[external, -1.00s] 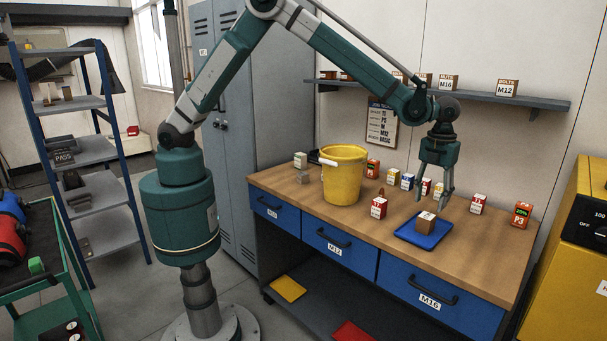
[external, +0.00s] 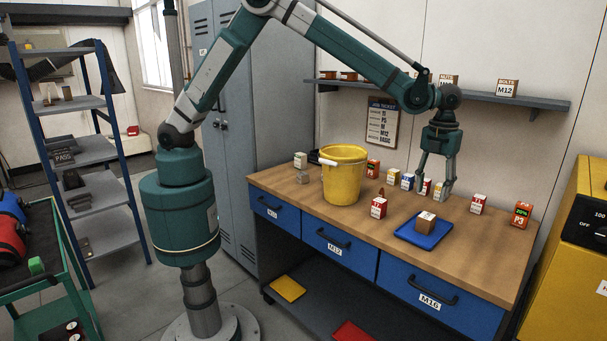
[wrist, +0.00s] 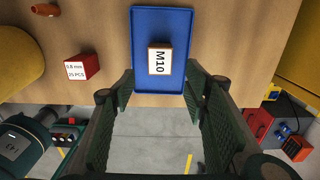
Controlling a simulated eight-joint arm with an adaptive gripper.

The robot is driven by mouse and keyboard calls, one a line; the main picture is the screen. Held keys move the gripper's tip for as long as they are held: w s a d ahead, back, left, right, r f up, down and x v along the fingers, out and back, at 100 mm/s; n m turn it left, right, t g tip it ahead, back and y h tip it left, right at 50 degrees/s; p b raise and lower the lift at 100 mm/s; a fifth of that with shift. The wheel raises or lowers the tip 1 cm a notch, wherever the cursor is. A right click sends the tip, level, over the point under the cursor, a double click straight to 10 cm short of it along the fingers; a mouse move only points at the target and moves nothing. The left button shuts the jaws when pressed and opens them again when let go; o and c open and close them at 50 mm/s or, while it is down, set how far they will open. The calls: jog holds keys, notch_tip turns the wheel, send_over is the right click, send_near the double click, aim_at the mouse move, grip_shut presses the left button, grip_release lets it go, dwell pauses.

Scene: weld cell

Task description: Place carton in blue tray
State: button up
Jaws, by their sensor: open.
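A small brown carton with a white label (external: 426,222) sits in the blue tray (external: 408,236) on the workbench, apart from my gripper. In the wrist view the carton label (wrist: 166,62) reads M10, and the carton lies inside the rim of the tray (wrist: 160,17), toward its near end. My gripper (external: 433,195) is open and empty, with its fingers pointing down, above the bench behind the tray in the external view. In the wrist view its spread fingers (wrist: 160,88) frame the near end of the tray without touching the carton.
A yellow bucket (external: 343,177) stands left of the tray. A red-and-white box (external: 378,207) stands near the tray's left side, and several small boxes line the back. A shelf (external: 540,102) with cartons runs along the wall. An orange box (external: 522,214) stands at the right.

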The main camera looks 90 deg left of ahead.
jog(key=s+a+r+n+t, duration=0.2)
jog(key=s+a+r+n, duration=0.4)
jog(key=s+r, duration=0.55)
jog(key=s+a+r+n+t, duration=0.1)
jog(key=s+a+r+n, duration=0.55)
jog(key=s+r, duration=0.45)
jog(key=s+a+f+n+t, duration=0.1)
jog(key=s+n, duration=0.3)
jog(key=s, duration=0.5)
jog(key=s+a+f+n+t, duration=0.1)
jog(key=s+a+n, duration=0.2)
jog(key=s, duration=0.7)
jog(key=s+a+f+n+t, duration=0.2)
jog(key=s+n, duration=0.5)
jog(key=s, duration=0.3)
jog(key=shift+a, duration=0.4)
